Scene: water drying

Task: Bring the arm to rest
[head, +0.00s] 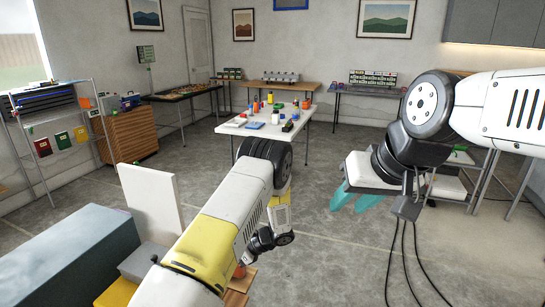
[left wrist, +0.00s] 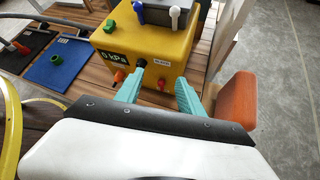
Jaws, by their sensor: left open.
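My left arm (head: 222,225), white and yellow, reaches forward from the bottom of the head view; its fingers are hidden there. In the left wrist view my left gripper (left wrist: 158,92) has its teal fingers spread, with nothing between them. They are in front of a yellow box (left wrist: 150,60) with a "0 kPa" display; I cannot tell whether they touch it. My right arm (head: 440,110) comes in from the right. My right gripper (head: 354,200) points down, its teal fingers apart and empty, above the floor.
In the left wrist view an orange block (left wrist: 237,97) is right of the fingers, and black and blue mats (left wrist: 62,66) lie left of the box. A white table (head: 300,126) with several items stands ahead. Shelves (head: 60,130) are at left. Open floor (head: 340,265) lies between.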

